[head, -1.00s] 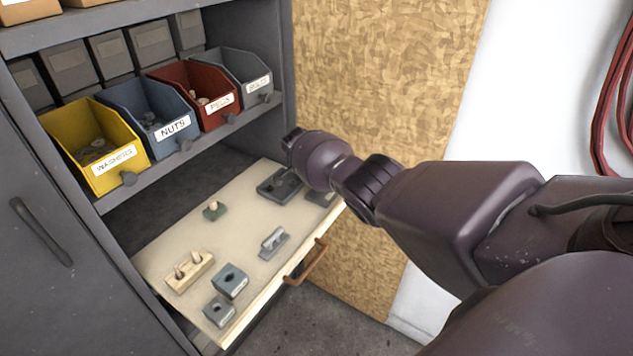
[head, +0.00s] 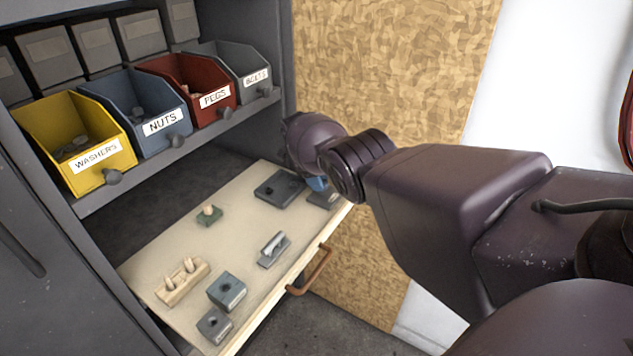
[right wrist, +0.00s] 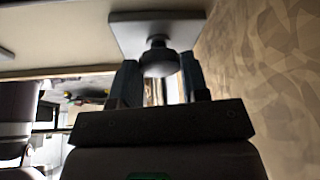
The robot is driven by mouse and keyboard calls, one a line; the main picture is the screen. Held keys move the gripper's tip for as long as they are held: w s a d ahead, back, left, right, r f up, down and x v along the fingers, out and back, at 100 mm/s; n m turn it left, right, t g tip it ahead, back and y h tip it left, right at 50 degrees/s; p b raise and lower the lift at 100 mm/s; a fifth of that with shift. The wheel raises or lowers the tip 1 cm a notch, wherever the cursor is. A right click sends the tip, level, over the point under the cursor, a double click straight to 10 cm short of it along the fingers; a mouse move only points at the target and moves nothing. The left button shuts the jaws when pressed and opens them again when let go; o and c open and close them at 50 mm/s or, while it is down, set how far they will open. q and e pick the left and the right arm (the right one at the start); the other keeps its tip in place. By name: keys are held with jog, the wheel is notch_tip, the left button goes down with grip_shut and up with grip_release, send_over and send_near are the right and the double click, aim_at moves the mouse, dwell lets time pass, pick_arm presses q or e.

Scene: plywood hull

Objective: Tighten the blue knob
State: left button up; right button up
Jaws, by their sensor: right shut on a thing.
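My right gripper (head: 316,184) is low over the far right corner of the pull-out board (head: 150,250) in the head view. A small blue part shows under my wrist there; I cannot tell whether it is a fingertip or the knob. In the right wrist view, my bluish fingers (right wrist: 158,72) stand on both sides of a round knob (right wrist: 157,60) and are shut on it. The knob looks dark in that light and sits on a short stem on a grey plate (right wrist: 125,28). The plate also shows in the head view (head: 323,200), partly hidden. My left gripper is out of view.
Labelled bins (head: 105,178) stand above. A chipboard wall (head: 390,80) is close on the right.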

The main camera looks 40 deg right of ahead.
jog(key=m, duration=0.1)
jog(key=m+y+b, duration=0.1)
jog(key=m, duration=0.1)
jog(key=shift+w+d+m, duration=0.1)
jog(key=shift+d+m, duration=0.05)
jog(key=shift+m, duration=0.15)
jog(key=shift+r+m+g+y, duration=0.15)
jog(key=shift+m+g+y, duration=0.15)
jog(key=shift+m, duration=0.2)
jog(key=shift+r, duration=0.1)
jog(key=o, duration=0.9)
jog(key=b+v, duration=0.1)
jog(key=v, duration=0.6)
jog(key=shift+w+d+r, duration=0.1)
